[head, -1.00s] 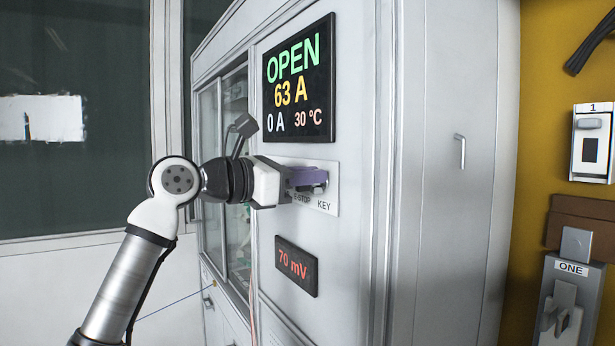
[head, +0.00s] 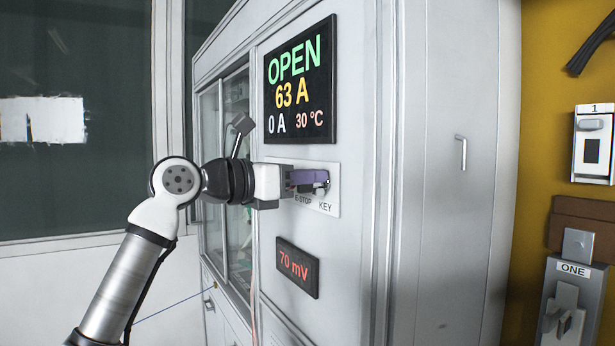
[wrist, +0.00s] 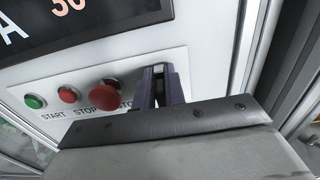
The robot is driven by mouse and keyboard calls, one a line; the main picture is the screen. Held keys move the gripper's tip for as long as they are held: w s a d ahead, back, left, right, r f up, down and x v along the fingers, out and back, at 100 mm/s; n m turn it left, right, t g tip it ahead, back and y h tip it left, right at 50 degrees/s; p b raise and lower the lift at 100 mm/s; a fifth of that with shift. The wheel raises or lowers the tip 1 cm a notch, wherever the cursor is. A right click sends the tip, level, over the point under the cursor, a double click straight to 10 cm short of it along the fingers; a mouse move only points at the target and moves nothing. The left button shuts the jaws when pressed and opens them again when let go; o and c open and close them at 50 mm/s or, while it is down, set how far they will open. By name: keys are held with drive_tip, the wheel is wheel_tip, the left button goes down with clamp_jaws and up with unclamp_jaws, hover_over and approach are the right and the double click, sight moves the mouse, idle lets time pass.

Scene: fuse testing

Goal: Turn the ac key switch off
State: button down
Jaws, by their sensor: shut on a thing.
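The key switch (head: 322,187) sits at the right end of a white control plate, above the label KEY. My gripper (head: 318,178) reaches it from the left, with its purple fingers at the switch. In the wrist view my gripper (wrist: 160,88) is shut on the dark key between its two fingers. The fingers hide most of the key, so its turn angle cannot be told. The red E-STOP button (wrist: 110,96) is just left of the fingers in the wrist view.
The wrist view also shows a green START button (wrist: 35,102) and a red STOP button (wrist: 68,94). A display (head: 300,85) above reads OPEN, 63 A, 0 A, 30 °C. A smaller display (head: 297,267) below reads 70 mV. A grey switch box (head: 572,300) marked ONE hangs far right.

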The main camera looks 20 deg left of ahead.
drive_tip(key=shift+f, duration=0.1)
drive_tip(key=c, duration=1.5)
unclamp_jaws()
drive_tip(key=shift+o, duration=0.2)
drive_tip(key=b+v, duration=0.3)
drive_tip(key=v, duration=1.1)
drive_tip(key=shift+d, duration=0.15)
